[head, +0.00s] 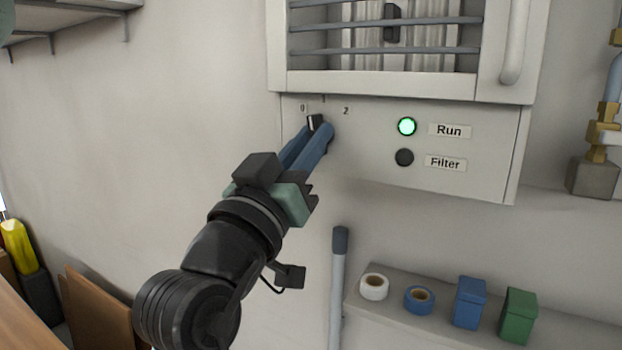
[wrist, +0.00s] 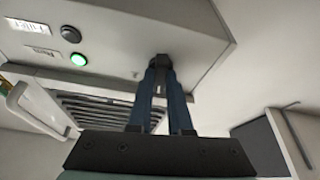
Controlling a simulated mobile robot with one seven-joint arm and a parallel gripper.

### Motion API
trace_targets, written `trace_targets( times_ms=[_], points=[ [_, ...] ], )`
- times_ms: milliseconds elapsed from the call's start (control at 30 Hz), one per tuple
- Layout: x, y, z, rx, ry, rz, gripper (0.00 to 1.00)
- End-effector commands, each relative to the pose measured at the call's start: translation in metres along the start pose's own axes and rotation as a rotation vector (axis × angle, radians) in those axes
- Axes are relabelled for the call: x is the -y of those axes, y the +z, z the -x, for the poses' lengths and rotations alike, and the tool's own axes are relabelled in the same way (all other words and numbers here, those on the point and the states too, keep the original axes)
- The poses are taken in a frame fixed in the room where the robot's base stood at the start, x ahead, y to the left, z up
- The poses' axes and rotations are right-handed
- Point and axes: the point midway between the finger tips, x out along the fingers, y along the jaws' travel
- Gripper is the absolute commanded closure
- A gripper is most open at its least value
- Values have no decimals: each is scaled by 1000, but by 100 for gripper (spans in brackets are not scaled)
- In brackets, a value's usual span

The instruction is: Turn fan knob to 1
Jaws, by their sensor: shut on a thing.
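The fan knob (head: 314,122) is a small black knob with a pale mark on the white control panel, below the numbers 0, 1 and 2. My gripper (head: 318,130) is shut on the knob, with its blue fingers on either side of it. In the wrist view the fingers (wrist: 160,70) close on the dark knob (wrist: 161,59) at the panel. The fingers partly cover the knob, and its exact setting is hard to read.
Right of the knob are a lit green Run light (head: 407,126) and a dark Filter button (head: 404,157). A louvred vent (head: 385,50) is above. Below, a shelf (head: 450,312) holds tape rolls and blue and green boxes. A brass-fitted pipe (head: 597,130) stands at right.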

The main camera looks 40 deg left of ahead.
Motion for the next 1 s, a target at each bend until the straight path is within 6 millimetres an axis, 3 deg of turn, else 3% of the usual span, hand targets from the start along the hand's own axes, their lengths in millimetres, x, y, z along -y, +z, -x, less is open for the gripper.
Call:
trace_targets(
  times_ms=[400, 867, 900, 1000],
  points=[
    [1, 2, 0, 2, 59, -145, 100],
    [1, 0, 0, 2, 64, -155, 100],
    [1, 0, 0, 2, 64, -155, 79],
    [1, 0, 0, 2, 64, -155, 61]
  ],
)
